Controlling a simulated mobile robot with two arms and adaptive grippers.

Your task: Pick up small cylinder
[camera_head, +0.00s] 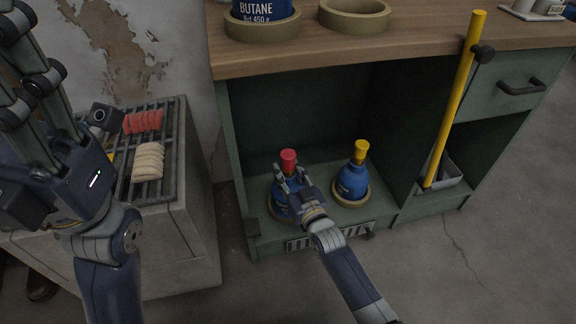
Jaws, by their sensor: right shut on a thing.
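A small blue cylinder with a red cap (288,157) stands in a ring holder on the low shelf of the green cabinet. My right gripper (290,183) is shut on it just below the cap and hides part of its body. A second small blue cylinder with a yellow cap (353,181) stands upright to its right in a tan ring (350,201). My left gripper (35,70) is at the upper left of the view, large and close to the camera; its fingertips are cut off by the frame edge.
The wooden counter (400,45) overhangs the shelf and bears a large blue butane cylinder (262,16) and an empty tan ring (354,16). A yellow pole (456,95) stands at the right. A grill (165,185) with food stands at the left.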

